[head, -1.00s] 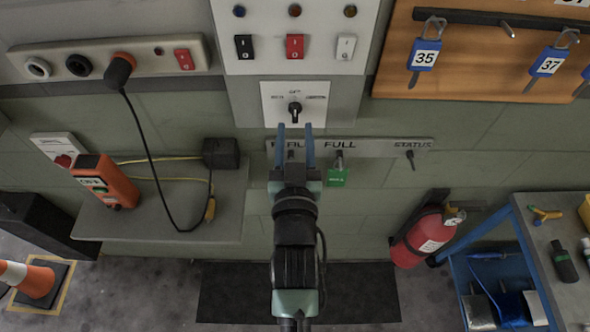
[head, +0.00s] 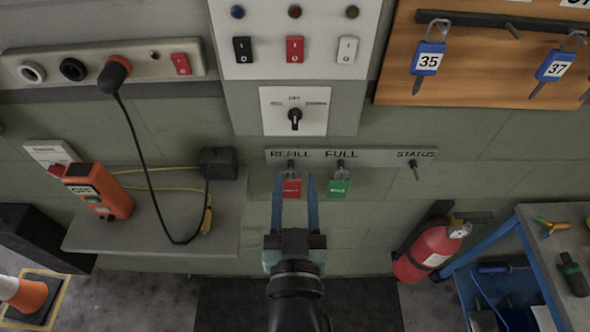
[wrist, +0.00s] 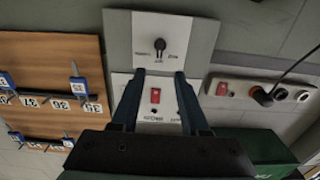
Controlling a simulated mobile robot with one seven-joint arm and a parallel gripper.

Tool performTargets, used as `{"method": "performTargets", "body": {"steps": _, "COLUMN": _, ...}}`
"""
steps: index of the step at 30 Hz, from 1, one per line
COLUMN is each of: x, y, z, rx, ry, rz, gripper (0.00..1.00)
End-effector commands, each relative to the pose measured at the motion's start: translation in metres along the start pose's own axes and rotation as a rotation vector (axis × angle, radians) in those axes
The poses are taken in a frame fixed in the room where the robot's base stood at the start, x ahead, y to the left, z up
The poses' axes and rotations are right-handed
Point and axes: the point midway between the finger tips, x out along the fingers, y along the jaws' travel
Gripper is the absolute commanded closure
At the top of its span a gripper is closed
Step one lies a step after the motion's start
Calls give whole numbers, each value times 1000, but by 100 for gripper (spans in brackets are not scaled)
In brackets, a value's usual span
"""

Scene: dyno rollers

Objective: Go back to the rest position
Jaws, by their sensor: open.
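My gripper (head: 295,178) is open and empty, its two blue fingers pointing up in the head view. The green tag (head: 339,188) hangs to the right of the fingers. The rotary switch (head: 295,116) on its white plate is above the fingertips and apart from them in the picture. In the wrist view the open fingers (wrist: 160,77) frame a panel with a red switch (wrist: 155,96), with nothing between them.
A grey shelf (head: 110,232) with an orange device (head: 98,190) and a black cable is on the left. A red fire extinguisher (head: 428,252) and a blue-legged bench (head: 545,225) stand on the right. Padlocks hang on a wooden board (head: 480,70) at upper right.

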Motion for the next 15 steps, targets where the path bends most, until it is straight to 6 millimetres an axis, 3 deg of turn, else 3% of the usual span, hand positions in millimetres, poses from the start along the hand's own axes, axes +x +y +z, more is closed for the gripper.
{"method": "performTargets", "body": {"steps": 8, "x": 2, "y": 0, "z": -5, "rx": 0, "ry": 9, "rz": 0, "gripper": 55}}
{"method": "performTargets", "body": {"steps": 11, "x": 14, "y": 0, "z": -32, "rx": 1, "ry": 59, "rz": 1, "gripper": 55}}
{"method": "performTargets", "body": {"steps": 14, "x": 31, "y": 0, "z": -85, "rx": 3, "ry": 153, "rz": 2, "gripper": 55}}
{"method": "performTargets", "body": {"steps": 15, "x": 37, "y": 0, "z": -112, "rx": 3, "ry": 199, "rz": 2, "gripper": 55}}
